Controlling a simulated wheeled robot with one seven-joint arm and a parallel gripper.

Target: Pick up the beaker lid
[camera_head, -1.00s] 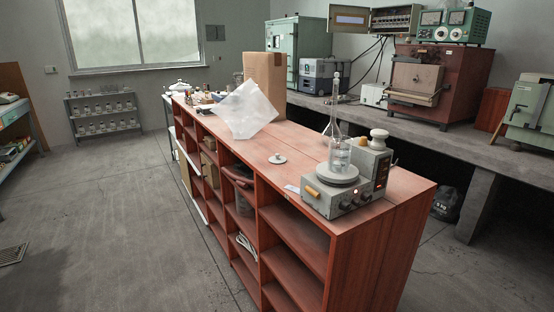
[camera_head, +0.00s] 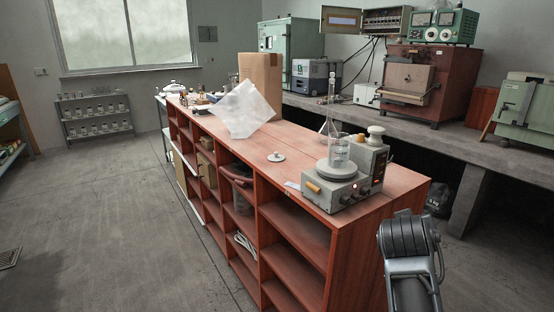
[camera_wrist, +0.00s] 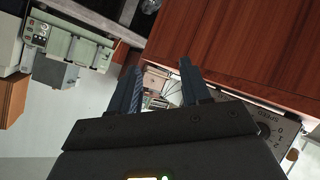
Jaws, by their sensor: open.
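The likely beaker lid, a small pale round disc with a knob (camera_head: 276,156), lies on the red-brown wooden bench top in the head view, left of the hotplate. A clear glass beaker (camera_head: 339,149) stands on the round plate of the grey hotplate stirrer (camera_head: 333,190). My gripper (camera_wrist: 160,66) shows in the wrist view with two dark fingers apart and nothing between them. In the head view only part of my arm shows at the lower right, beside the bench's near end, well away from the lid. I cannot make out the lid in the wrist view.
A translucent sheet (camera_head: 243,110) and a cardboard box (camera_head: 261,78) are farther back. The bench top around the lid is clear. A concrete counter (camera_head: 470,137) runs behind.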

